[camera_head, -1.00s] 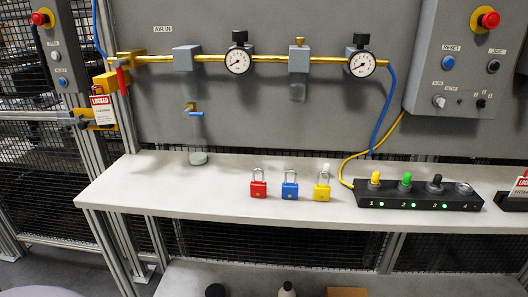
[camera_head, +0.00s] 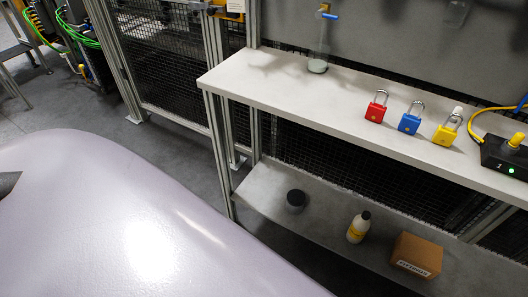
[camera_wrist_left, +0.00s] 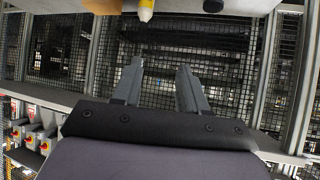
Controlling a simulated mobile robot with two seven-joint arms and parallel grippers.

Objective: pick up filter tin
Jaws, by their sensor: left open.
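The filter tin looks to be the short dark round tin (camera_head: 296,201) standing on the lower shelf in the head view, near that shelf's left end. No label on it is readable. My left gripper (camera_wrist_left: 160,64) shows in the left wrist view with its two grey fingers apart and nothing between them. Behind the fingers is dark wire mesh. My right gripper is in neither view.
On the lower shelf (camera_head: 262,189), a white bottle (camera_head: 357,230) and a cardboard box (camera_head: 415,256) stand right of the tin.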

